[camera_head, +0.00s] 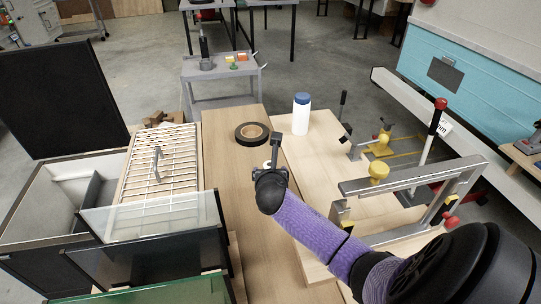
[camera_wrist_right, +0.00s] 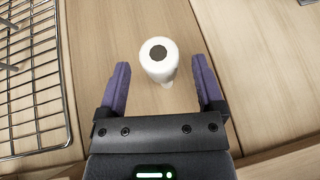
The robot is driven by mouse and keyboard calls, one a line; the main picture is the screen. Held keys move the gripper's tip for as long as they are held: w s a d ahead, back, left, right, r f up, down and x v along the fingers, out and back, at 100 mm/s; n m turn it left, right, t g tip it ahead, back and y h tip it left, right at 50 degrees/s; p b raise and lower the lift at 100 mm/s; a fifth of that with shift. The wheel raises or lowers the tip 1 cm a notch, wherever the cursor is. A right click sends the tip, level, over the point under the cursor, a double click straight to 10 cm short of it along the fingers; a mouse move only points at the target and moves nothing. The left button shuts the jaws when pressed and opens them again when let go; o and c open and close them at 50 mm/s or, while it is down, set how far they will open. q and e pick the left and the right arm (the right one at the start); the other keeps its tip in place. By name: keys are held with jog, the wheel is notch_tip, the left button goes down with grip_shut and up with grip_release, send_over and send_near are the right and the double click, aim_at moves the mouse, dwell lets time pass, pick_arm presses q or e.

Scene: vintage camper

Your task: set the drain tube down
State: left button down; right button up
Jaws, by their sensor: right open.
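A white tube-like piece with a dark round top (camera_wrist_right: 160,68) shows in the right wrist view, and I take it for the drain tube. It appears to stand upright on the wooden bench top (camera_wrist_right: 120,30). My right gripper (camera_wrist_right: 160,64) is open, with one purple finger on each side of the piece and a visible gap on both sides. In the head view my right gripper (camera_head: 276,152) is over the bench, and only a small white bit shows by it. My left gripper is not in view.
A wire rack (camera_head: 165,160) lies left of my right gripper, by an open dark box (camera_head: 30,200). A roll of black tape (camera_head: 252,133) and a white bottle with a blue cap (camera_head: 301,115) stand beyond. A metal clamp frame (camera_head: 400,182) is to the right.

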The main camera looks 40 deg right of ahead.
jog(key=p+v, duration=0.4)
jog(key=v, duration=0.7)
jog(key=shift+s+a+p, duration=0.2)
jog(key=shift+p, duration=0.15)
jog(key=shift+r, duration=0.15)
